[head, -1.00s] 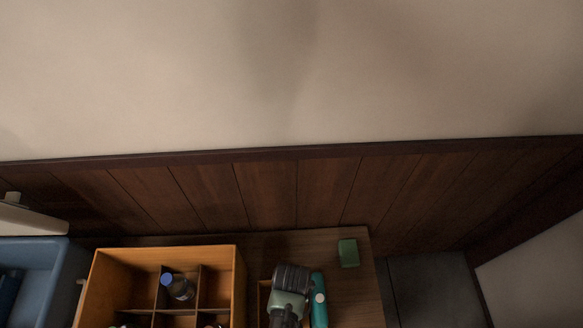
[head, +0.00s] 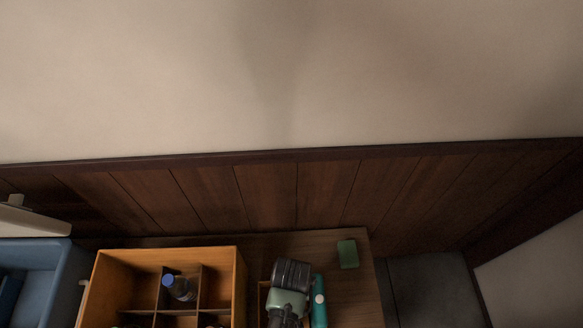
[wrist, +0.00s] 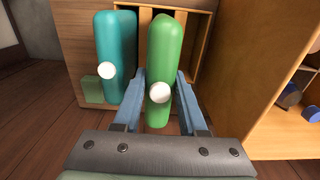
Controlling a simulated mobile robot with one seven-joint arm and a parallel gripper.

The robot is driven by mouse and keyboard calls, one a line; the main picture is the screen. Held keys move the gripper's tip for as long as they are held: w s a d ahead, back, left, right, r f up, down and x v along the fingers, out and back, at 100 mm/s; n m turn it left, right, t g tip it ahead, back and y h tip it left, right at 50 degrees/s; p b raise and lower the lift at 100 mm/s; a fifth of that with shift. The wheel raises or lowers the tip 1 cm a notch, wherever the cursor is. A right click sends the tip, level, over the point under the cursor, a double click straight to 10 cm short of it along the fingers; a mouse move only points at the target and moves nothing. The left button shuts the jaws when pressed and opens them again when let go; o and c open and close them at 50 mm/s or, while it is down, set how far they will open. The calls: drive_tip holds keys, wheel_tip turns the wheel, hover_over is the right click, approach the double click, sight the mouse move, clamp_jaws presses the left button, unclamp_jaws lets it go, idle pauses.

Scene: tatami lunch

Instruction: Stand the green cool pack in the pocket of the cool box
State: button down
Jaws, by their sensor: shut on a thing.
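The green cool pack (wrist: 165,55), with a round white cap, sits between the blue fingers of my gripper (wrist: 159,92) in the wrist view. My gripper is shut on it. In the head view my gripper (head: 287,303) is at the bottom, right of the wooden crate, and hides the green pack. A blue box (head: 68,275), perhaps the cool box, is at the far left, cut by the frame edge. Its pocket cannot be made out.
A teal pack (wrist: 115,45) stands just left of the green one, by a slotted wooden holder (wrist: 204,25). A small green block (head: 347,254) lies on the tabletop (head: 345,290). The divided wooden crate (head: 240,290) with a blue-capped bottle (head: 181,288) stands between blue box and gripper.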

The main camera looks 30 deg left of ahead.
wheel_tip(320, 180, up, 7)
drive_tip(key=shift+f+p, duration=0.1)
drive_tip(key=shift+p, duration=0.8)
drive_tip(key=shift+r+p, duration=0.65)
drive_tip(key=shift+p, duration=0.1)
drive_tip(key=shift+f, duration=0.1)
